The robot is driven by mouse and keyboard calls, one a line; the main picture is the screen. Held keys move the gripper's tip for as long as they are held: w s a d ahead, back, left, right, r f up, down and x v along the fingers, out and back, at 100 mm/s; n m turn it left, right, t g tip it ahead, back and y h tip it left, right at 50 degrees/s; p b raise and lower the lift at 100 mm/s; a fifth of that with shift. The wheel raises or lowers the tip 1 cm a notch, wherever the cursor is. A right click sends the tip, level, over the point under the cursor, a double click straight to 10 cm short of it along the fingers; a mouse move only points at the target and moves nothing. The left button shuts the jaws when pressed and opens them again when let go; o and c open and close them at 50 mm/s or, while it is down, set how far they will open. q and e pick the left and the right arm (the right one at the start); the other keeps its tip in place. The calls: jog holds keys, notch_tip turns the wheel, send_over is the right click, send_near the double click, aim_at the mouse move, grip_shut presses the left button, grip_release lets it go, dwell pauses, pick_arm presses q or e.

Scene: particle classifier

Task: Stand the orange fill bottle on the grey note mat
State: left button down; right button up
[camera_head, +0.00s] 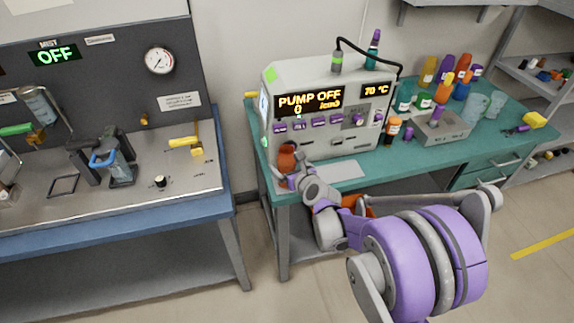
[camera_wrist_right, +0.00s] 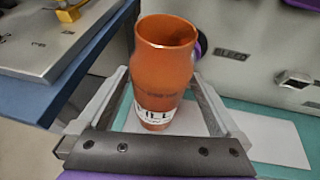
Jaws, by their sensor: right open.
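The orange fill bottle (camera_head: 287,158) stands upright at the left front of the teal bench, in front of the pump machine. In the right wrist view the bottle (camera_wrist_right: 165,65) is open at the top and has a white label low down. Its base appears to be on the left end of the pale grey note mat (camera_head: 340,171), which also shows in the wrist view (camera_wrist_right: 278,142). My right gripper (camera_head: 287,181) is open, with a finger on each side of the bottle (camera_wrist_right: 160,78). Contact between fingers and bottle is unclear. My left gripper is out of view.
The pump machine (camera_head: 325,105) rises close behind the bottle. A grey block with a purple-topped item (camera_head: 442,128) and several bottles stand to the right. A blue-edged bench (camera_head: 110,190) is at left, across a gap. The mat's right part is bare.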

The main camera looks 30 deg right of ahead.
jog(key=d+v, duration=0.1)
jog(key=v, duration=1.1)
jog(key=s+a+f+n+g+y, duration=0.15)
jog(key=s+a+n, duration=0.35)
jog(key=n, duration=0.6)
jog(key=s+a+f+n+g+y, duration=0.1)
jog(key=s+a+f+n+g, duration=0.2)
jog(key=a+n, duration=0.6)
jog(key=s+f+n+g+h, duration=0.1)
jog(key=s+n+g, duration=0.3)
jog(key=s+n, duration=0.7)
jog(key=n, duration=0.6)
jog(key=shift+s+p, duration=0.2)
jog(key=shift+p, duration=0.2)
jog(key=shift+d+h, duration=0.15)
jog(key=shift+h, duration=0.1)
